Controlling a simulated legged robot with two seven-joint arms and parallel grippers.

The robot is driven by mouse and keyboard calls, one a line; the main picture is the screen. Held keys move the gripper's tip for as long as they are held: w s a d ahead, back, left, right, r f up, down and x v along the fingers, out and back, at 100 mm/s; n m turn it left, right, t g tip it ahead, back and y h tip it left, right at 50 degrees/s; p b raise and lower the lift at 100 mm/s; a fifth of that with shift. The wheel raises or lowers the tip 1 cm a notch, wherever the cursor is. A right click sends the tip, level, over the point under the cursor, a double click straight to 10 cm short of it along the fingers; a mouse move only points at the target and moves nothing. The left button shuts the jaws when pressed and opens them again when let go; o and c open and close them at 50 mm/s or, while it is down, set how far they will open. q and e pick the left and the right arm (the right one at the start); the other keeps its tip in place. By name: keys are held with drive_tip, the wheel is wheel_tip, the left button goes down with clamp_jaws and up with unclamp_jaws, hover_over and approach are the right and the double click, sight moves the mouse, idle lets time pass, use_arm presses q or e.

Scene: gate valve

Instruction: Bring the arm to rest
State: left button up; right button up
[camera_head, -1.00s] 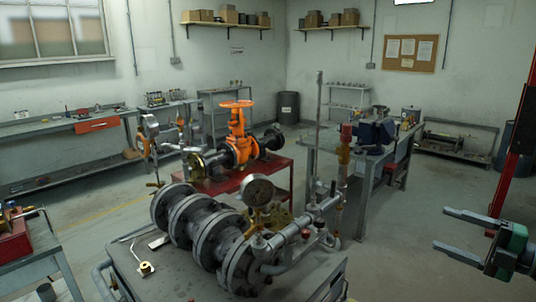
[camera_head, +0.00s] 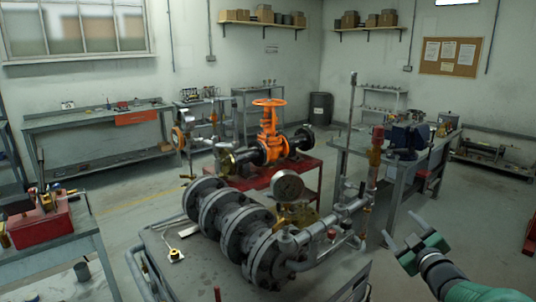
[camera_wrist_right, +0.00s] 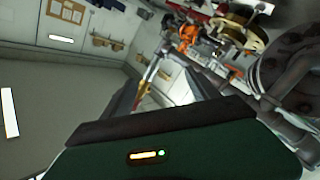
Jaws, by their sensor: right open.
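My right gripper (camera_head: 403,230) is green and grey, at the lower right of the head view. Its two fingers are apart and empty, pointing up and away in the picture, right of the pipe assembly and clear of it in that view. In the right wrist view the gripper (camera_wrist_right: 163,80) shows its two dark fingers spread, with nothing between them but background. The orange gate valve (camera_head: 271,135) stands on a red stand (camera_head: 255,178) behind the flanged pipe assembly (camera_head: 240,225). My left gripper is not in view.
The grey table (camera_head: 190,270) bears the pipe assembly with a pressure gauge (camera_head: 287,186). A workbench (camera_head: 395,175) with a vise stands behind my right gripper. A red toolbox (camera_head: 38,226) sits on a bench at left. Open floor (camera_head: 480,215) lies at right.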

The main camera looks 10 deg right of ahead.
drive_tip(key=s+a+f+m+g+y, duration=0.1)
drive_tip(key=s+a+f+m+g, duration=0.2)
drive_tip(key=a+f, duration=0.5)
drive_tip(key=s+a+f+m+g, duration=0.2)
drive_tip(key=s+a+f+g, duration=0.15)
drive_tip(key=a+f, duration=0.5)
drive_tip(key=s+a+f+g+y, duration=0.1)
drive_tip(key=s+a+f+g, duration=0.4)
drive_tip(key=s, duration=0.3)
drive_tip(key=s+a+f+g+y, duration=0.2)
drive_tip(key=s+a+f, duration=0.3)
drive_tip(key=s+a, duration=0.35)
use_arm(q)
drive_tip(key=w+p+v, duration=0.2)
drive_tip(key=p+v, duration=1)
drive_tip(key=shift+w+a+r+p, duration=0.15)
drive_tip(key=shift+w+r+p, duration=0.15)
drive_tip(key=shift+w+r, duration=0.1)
use_arm(e)
wheel_tip(320, 180, up, 12)
drive_tip(key=shift+s+d+m+g, duration=0.15)
drive_tip(key=shift+s+m+g, duration=0.2)
drive_tip(key=shift+s+m, duration=0.1)
